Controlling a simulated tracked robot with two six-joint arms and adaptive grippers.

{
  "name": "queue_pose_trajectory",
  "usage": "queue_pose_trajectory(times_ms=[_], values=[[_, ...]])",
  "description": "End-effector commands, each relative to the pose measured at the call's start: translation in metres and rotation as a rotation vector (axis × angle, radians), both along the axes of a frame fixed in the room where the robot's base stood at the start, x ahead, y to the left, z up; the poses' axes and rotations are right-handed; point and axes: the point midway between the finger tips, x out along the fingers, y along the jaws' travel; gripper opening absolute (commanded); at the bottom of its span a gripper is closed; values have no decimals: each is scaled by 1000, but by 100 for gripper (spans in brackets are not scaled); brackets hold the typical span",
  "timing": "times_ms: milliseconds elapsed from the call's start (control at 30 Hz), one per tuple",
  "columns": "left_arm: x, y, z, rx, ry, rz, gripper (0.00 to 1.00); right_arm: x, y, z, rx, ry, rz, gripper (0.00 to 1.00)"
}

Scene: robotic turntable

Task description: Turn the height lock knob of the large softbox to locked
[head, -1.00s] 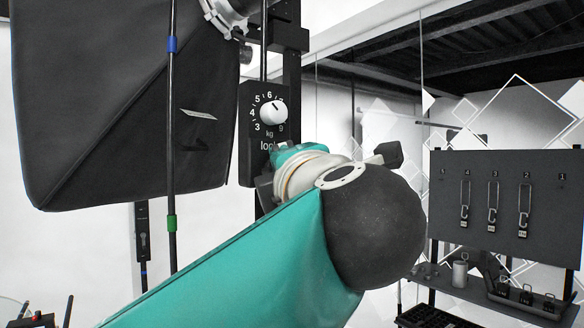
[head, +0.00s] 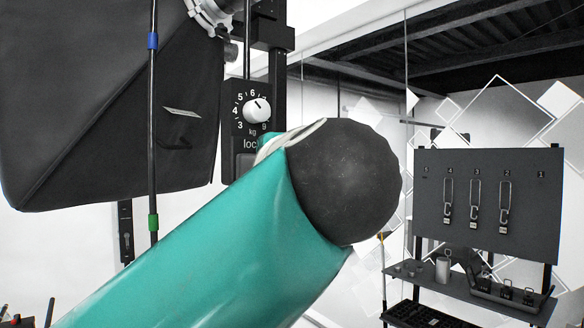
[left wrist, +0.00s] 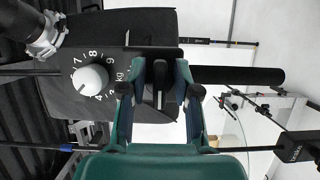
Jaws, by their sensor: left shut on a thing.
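The large softbox (head: 70,110) is a big black box at the left of the head view. To its right, a black block (head: 236,120) on the stand carries a white dial (head: 257,110) with numbers and "kg", above a partly covered "lock" label (head: 249,144). My teal left arm hides what lies below and right of the label. In the left wrist view, my left gripper (left wrist: 161,80) is shut on a narrow black knob (left wrist: 159,88), the lock knob, beside the white dial (left wrist: 90,79). The knob's exact angle is hard to tell. My right gripper is out of view.
A thin black pole (head: 153,100) with blue and green bands stands before the softbox. A dark panel (head: 485,235) with several hanging hooks is at the right, above a shelf (head: 460,285) with small items. White wall fills the lower left.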

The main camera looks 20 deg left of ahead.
Motion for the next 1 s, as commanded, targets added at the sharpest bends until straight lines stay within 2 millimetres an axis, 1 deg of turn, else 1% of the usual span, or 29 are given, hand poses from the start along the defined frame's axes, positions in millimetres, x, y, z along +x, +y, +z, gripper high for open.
queue_pose_trajectory(times_ms=[33,67,100,367,533,667,900,1000], values=[[1,-1,-3,1,7,0,0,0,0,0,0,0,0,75],[1,-1,-3,1,7,0,36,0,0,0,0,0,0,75],[1,-1,-3,1,7,0,39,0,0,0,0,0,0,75],[0,-1,-2,-1,3,0,39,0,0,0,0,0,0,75],[-9,-7,-1,0,2,-3,39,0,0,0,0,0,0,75],[-26,-17,-1,1,2,-4,39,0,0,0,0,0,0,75],[-68,-42,-1,1,3,-5,39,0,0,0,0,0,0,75],[-83,-50,-2,2,5,-4,39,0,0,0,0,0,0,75]])
